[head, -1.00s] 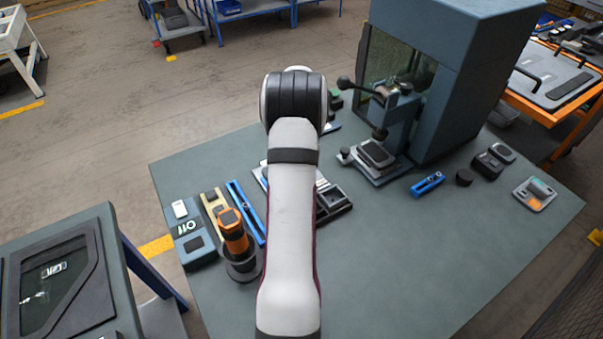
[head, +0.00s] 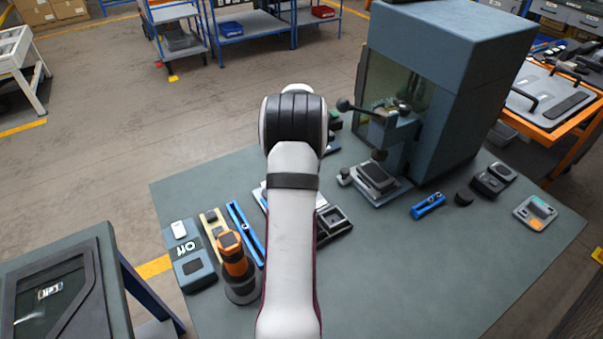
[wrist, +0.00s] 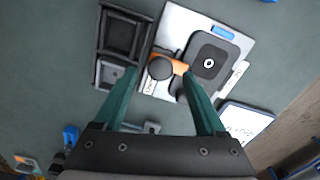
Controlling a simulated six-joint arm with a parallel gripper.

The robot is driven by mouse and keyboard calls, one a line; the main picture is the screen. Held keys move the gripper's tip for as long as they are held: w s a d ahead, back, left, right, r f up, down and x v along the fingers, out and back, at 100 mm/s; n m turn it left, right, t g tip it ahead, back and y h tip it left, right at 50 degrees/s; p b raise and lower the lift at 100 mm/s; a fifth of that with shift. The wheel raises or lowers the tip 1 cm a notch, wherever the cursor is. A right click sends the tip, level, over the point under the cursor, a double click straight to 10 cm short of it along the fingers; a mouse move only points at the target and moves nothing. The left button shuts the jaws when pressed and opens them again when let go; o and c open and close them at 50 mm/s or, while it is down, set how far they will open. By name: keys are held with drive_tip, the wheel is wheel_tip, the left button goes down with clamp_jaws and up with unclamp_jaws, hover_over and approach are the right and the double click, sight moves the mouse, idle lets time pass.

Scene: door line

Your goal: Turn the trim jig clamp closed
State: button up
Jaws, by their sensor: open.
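In the wrist view the trim jig is a pale plate (wrist: 184,22) with a dark rounded block (wrist: 222,50) on it. Its clamp is an orange bar (wrist: 181,67) with a dark round knob (wrist: 160,68) at the left end; the bar's right end meets the dark block. My gripper (wrist: 160,75) is open, its two green fingers pointing at the jig. The knob appears between the fingertips; I cannot tell how far above it they are. In the head view my arm hides my gripper and most of the jig.
A dark compartment tray (wrist: 117,48) lies left of the jig, and a white-faced panel (wrist: 243,122) lies to the right. In the head view an orange tool in a dark stand (head: 242,287) is left of my arm. A blue-grey press (head: 395,130) stands right.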

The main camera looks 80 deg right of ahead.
wheel_tip(320, 180, up, 14)
idle(0.4)
drive_tip(key=w+a+r+n, duration=0.3)
drive_tip(key=w+a+n, duration=0.1)
drive_tip(key=w+a, duration=0.7)
drive_tip(key=w+a+r+n, duration=0.1)
drive_tip(key=w+a+n, duration=0.15)
drive_tip(key=a, duration=0.55)
drive_tip(key=w+a+r+n, duration=0.1)
drive_tip(key=w+a+n, duration=0.15)
drive_tip(key=a, duration=0.65)
drive_tip(key=s+a+f+n, duration=0.1)
drive_tip(key=s+a+n, duration=0.2)
drive_tip(key=a, duration=0.4)
drive_tip(key=s+a+f+n+y, duration=0.1)
drive_tip(key=s+a+f+n, duration=0.1)
drive_tip(key=s+a, duration=0.3)
drive_tip(key=s+a+f+n, duration=0.2)
drive_tip(key=s+a+n, duration=0.2)
drive_tip(key=a, duration=0.5)
drive_tip(key=shift+s+a+n+y, duration=0.3)
drive_tip(key=shift+s+y, duration=0.1)
drive_tip(key=shift+s, duration=0.15)
